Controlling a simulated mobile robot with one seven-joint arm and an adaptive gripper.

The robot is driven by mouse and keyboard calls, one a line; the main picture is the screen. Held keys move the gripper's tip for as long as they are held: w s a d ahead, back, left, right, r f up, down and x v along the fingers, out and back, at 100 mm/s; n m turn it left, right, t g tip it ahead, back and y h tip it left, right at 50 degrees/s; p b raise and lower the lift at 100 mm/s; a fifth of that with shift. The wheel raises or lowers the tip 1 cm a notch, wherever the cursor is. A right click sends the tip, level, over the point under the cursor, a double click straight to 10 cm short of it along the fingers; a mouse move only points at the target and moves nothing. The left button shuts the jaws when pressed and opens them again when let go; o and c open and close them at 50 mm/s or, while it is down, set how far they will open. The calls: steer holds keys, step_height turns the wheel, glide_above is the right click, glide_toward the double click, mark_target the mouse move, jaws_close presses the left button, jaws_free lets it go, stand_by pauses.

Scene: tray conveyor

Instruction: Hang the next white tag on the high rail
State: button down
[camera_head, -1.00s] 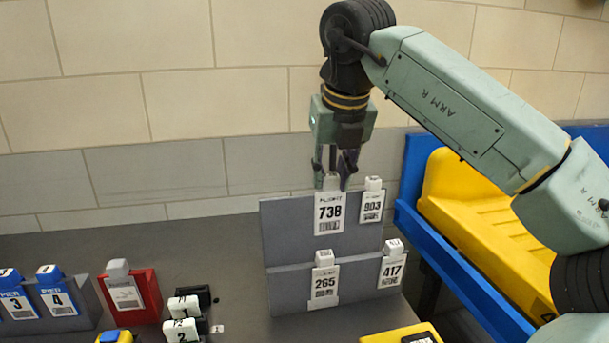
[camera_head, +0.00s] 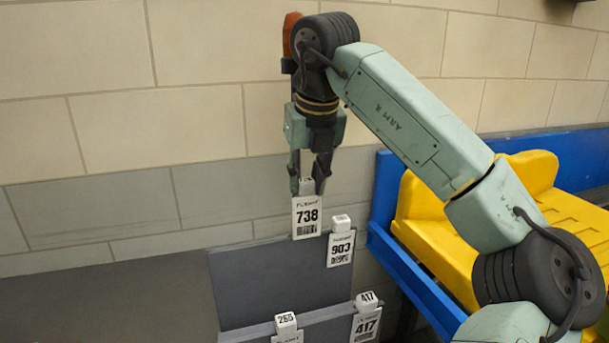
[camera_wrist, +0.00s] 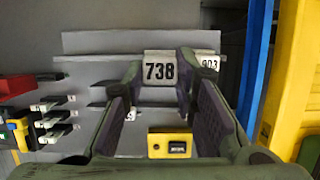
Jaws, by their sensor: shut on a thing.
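A white tag marked 738 (camera_head: 307,216) hangs from my gripper (camera_head: 308,188), which is shut on its white top clip. The tag is upright, mostly above the top edge of the high grey rail (camera_head: 255,275); its lower end overlaps that edge in the picture. A white tag 903 (camera_head: 341,249) hangs at the right end of the high rail. Tags 265 (camera_head: 287,337) and 417 (camera_head: 366,326) hang on the low rail (camera_head: 322,319). The wrist view shows tag 738 (camera_wrist: 159,70) between my fingers, with tag 903 (camera_wrist: 209,63) to its right.
A yellow tray (camera_head: 432,225) lies in a blue conveyor frame (camera_head: 400,262) on the right. A tiled wall (camera_head: 190,120) rises behind. The wrist view shows a yellow box (camera_wrist: 158,146) below, and black-and-white clips (camera_wrist: 50,119) at the left. The high rail's left part is bare.

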mark_target(308, 214)
steer(key=shift+w+f+b, duration=0.1)
steer(key=shift+f+b, duration=2.95)
steer(key=shift+f, duration=1.4)
steer(key=c, duration=1.2)
jaws_free()
